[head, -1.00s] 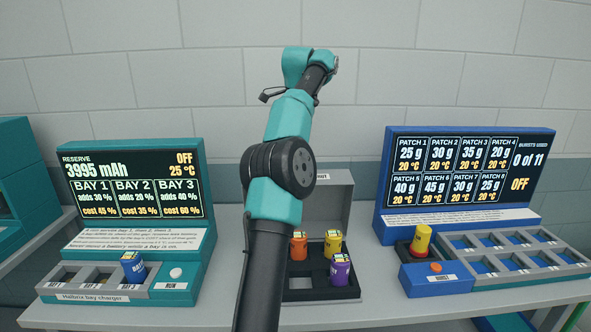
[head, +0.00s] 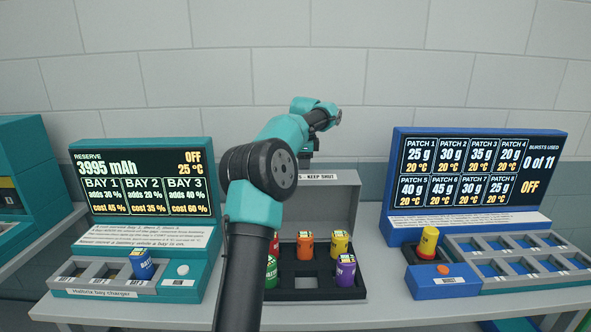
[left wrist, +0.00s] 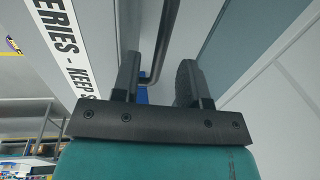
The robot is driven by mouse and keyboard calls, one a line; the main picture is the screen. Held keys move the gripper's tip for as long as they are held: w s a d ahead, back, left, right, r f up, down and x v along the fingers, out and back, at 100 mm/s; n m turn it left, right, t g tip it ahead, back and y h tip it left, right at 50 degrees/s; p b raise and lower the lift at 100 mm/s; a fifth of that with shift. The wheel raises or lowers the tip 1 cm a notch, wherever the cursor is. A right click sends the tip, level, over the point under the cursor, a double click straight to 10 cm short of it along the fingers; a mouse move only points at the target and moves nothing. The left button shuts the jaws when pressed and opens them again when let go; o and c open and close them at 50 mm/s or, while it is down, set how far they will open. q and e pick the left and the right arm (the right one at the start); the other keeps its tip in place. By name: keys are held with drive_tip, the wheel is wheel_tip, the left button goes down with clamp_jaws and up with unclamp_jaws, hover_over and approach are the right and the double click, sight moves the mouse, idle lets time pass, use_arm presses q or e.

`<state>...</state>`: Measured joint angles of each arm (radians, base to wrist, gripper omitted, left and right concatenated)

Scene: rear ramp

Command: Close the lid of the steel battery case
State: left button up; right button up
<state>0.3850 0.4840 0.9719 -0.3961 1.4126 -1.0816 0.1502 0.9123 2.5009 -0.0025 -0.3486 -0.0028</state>
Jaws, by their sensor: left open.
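The steel battery case (head: 352,296) stands on the table between two consoles. Its grey lid (head: 338,205) is up, roughly upright, at the back, with a "KEEP SHUT" label along its top. Several coloured batteries stand in the dark tray, and one front slot looks empty. My left gripper (head: 305,160) is open and empty, pointing down at the lid's top edge, seemingly behind it. In the left wrist view, the open fingers (left wrist: 158,75) are beside the labelled lid edge (left wrist: 62,45); I cannot tell whether they touch it. My right gripper is out of view.
A teal bay charger (head: 130,292) with a blue battery (head: 142,264) stands to the left. A tiled wall (head: 450,80) rises behind. My left arm partly hides the case's left side.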

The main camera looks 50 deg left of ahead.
use_arm(q)
drive_tip(key=shift+w+a+f, duration=0.1)
drive_tip(key=shift+f, duration=0.6)
drive_tip(key=shift+w+a+f, duration=0.1)
drive_tip(key=shift+f, duration=0.55)
drive_tip(key=shift+c, duration=0.3)
clamp_jaws()
